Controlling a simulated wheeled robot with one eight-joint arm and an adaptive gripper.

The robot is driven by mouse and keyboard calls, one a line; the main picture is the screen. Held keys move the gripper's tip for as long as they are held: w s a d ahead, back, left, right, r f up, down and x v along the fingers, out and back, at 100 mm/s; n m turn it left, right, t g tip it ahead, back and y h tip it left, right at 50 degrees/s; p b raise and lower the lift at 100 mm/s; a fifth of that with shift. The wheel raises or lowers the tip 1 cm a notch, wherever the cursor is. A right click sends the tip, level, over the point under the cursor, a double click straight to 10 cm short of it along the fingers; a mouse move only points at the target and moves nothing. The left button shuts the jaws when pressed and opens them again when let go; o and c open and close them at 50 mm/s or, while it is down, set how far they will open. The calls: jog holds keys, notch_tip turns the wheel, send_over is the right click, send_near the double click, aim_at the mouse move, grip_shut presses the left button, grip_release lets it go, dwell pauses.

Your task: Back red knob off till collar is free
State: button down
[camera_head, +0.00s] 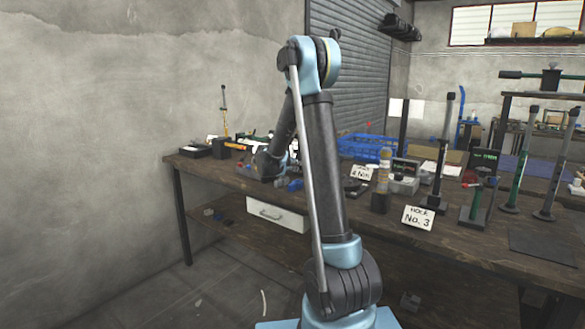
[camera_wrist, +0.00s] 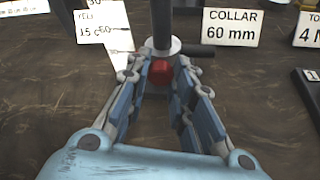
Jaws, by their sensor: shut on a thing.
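The red knob (camera_wrist: 160,70) is small and round and sits between the fingers of my gripper (camera_wrist: 158,74) in the wrist view. My gripper is shut on it, with one finger at each side. Just behind the knob is a pale grey collar (camera_wrist: 172,44) around a dark upright post (camera_wrist: 161,20). The collar's near face is partly covered by the knob and fingers. In the head view my arm reaches down to the bench's left part, and the knob and collar there cannot be made out.
A card reading "COLLAR 60 mm" (camera_wrist: 232,27) stands behind to the right, and a dark bar (camera_wrist: 198,50) sticks out beside the post. White cards (camera_wrist: 103,27) stand at left. On the bench (camera_head: 225,172) are a blue crate (camera_head: 367,147) and several upright tools at right.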

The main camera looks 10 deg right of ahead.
jog(key=c, duration=1.4)
grip_release()
jog(key=v, duration=1.2)
